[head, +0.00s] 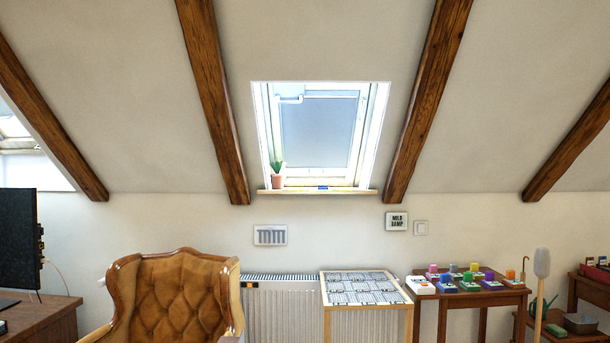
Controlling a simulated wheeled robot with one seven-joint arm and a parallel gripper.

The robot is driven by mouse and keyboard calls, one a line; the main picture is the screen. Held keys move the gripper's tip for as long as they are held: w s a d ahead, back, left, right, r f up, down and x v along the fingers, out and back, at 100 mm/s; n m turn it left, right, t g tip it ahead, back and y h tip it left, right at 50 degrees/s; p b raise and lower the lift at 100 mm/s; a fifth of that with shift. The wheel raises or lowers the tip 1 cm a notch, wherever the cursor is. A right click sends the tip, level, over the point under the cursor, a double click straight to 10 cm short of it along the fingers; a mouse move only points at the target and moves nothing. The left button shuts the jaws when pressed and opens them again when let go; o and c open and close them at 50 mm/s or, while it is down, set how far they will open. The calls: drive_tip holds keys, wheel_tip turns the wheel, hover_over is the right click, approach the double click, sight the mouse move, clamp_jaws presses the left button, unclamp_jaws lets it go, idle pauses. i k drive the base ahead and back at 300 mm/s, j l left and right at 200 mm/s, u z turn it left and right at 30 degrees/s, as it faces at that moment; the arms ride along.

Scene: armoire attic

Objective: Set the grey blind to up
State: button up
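The grey blind (318,133) is in the skylight window in the sloped ceiling, upper middle of the head view. A flat grey-blue surface fills most of the pane, from a pale bar (328,96) near the top down towards the lower frame. I cannot tell for certain how much of it is blind and how much is glass. A small pale block (290,99) sits at the bar's left end. A small blue spot shows on the lower frame. My gripper is not in view.
A potted plant (277,175) stands at the left of the window sill (317,191). Below are a brown armchair (178,300), a radiator (280,310), a patterned-top table (365,288) and a side table with coloured items (490,293). Wooden beams (212,95) flank the window.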

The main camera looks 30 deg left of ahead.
sight(309, 169)
drive_tip(key=i+j+u, duration=0.1)
drive_tip(key=u, duration=0.3)
drive_tip(key=i+u, duration=0.2)
drive_tip(key=u, duration=0.2)
drive_tip(key=i+u, duration=0.3)
drive_tip(key=i, duration=0.3)
drive_tip(key=i+l+u, duration=0.15)
drive_tip(key=i+u, duration=0.15)
drive_tip(key=i, duration=0.3)
